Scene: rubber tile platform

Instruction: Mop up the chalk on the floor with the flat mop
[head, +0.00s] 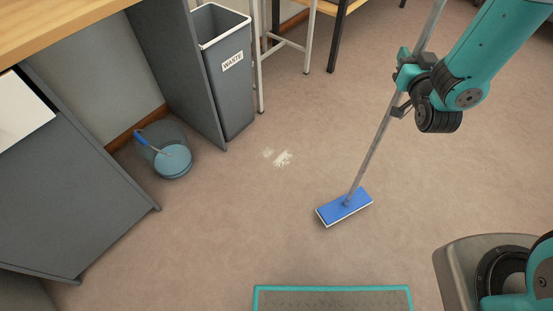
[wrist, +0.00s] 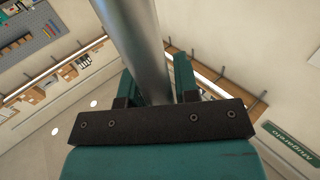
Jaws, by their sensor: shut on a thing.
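The flat mop has a blue rectangular head (head: 344,207) that rests on or just above the floor; I cannot tell which. Its grey pole leans up to the right. My gripper (head: 401,112) is shut on the pole. In the wrist view the pole (wrist: 141,45) runs between the two fingers of my gripper (wrist: 157,88). The chalk (head: 282,158) is a white powdery patch on the floor, with a fainter smudge at its left. It lies up and left of the mop head, apart from it.
A grey waste bin (head: 229,85) stands beyond the chalk, beside a desk side panel. A blue bucket (head: 172,162) with a blue-handled tool stands at the left. Metal table legs (head: 260,65) stand behind. The floor between mop head and chalk is clear.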

